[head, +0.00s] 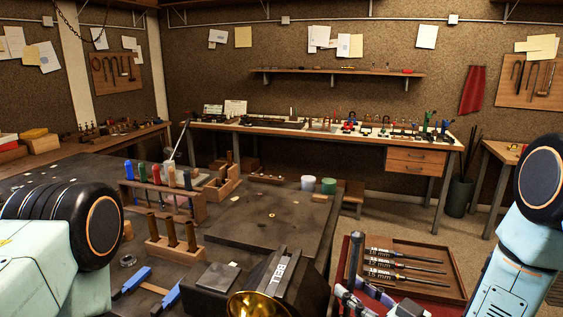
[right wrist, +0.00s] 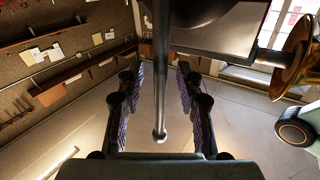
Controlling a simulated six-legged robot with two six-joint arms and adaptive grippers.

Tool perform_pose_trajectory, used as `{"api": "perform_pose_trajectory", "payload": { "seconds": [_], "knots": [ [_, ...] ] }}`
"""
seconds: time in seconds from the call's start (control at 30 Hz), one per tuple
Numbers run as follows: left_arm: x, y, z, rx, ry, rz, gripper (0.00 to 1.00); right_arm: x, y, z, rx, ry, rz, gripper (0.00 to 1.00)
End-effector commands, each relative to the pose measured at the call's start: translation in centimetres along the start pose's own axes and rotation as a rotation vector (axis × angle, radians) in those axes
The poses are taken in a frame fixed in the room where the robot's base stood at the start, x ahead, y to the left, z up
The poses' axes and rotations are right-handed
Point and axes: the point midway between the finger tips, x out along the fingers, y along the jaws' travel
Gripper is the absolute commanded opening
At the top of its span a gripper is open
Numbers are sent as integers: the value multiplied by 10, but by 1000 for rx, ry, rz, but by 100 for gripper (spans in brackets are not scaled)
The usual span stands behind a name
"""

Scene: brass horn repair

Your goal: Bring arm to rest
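My right gripper (head: 362,297) shows at the bottom of the head view, right of the black block marked BELL and by the front right of the workbench (head: 318,215). In the right wrist view its two fingers (right wrist: 160,90) stand apart, so it is open. A metal rod with a rounded end (right wrist: 160,115) runs between the fingers in that picture, with a gap on each side. I cannot tell how far it is from them. My left arm comes in at the left edge of the head view, but its gripper is out of the picture.
A brass bell (head: 256,305) sits by the BELL block (head: 272,272). A wooden tray of tools (head: 450,262) lies right of my right gripper. Racks of handled tools (head: 172,240) and blue-handled pliers (head: 137,279) are on the bench. Floor shows beyond the tray.

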Motion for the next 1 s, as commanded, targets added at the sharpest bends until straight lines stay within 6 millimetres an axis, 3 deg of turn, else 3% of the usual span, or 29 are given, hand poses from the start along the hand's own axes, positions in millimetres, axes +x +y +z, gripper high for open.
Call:
{"api": "perform_pose_trajectory", "payload": {
  "seconds": [0.4,0.73,1.0],
  "knots": [
    [-1,0,6,6,-15,2,100,-47,2,-1,3,3,6,36],
    [-1,0,6,6,-15,2,100,-69,1,-1,1,3,4,36],
    [-1,0,6,6,-15,2,100,-50,0,0,-4,0,-3,36]
  ]
}}
